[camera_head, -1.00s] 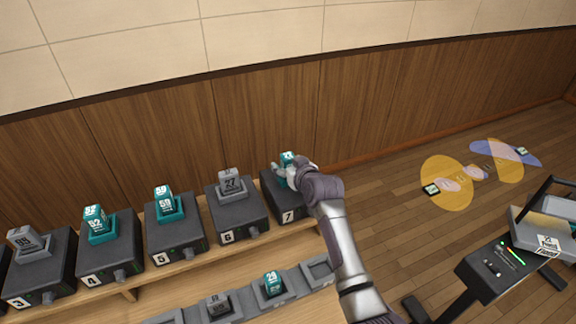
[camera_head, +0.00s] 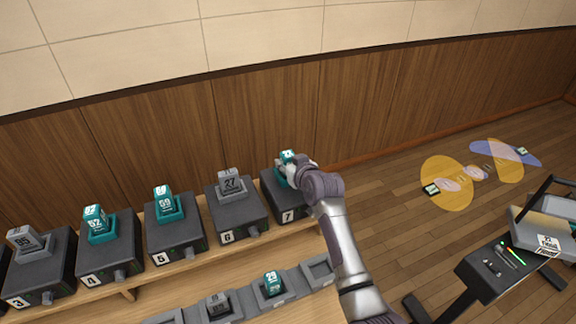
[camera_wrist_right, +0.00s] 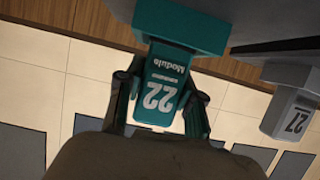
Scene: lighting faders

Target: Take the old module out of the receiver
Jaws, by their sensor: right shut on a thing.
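A teal module marked 22 (camera_wrist_right: 161,88) sits at receiver 7 (camera_head: 288,207), and its top shows in the head view (camera_head: 287,156). My right gripper (camera_head: 287,172) is shut on this module; in the wrist view its fingers (camera_wrist_right: 160,100) press the module's two sides. The module's lower end meets the teal socket (camera_wrist_right: 180,25) in the wrist view; I cannot tell how deep it sits. My left gripper is not in view.
Receiver 6 (camera_head: 238,212) with grey module 27 (camera_head: 230,182) stands close to the left, with more receivers further left. A tray row (camera_head: 247,296) in front holds a teal module 29 (camera_head: 272,283) and a grey one. A cart (camera_head: 500,268) stands right.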

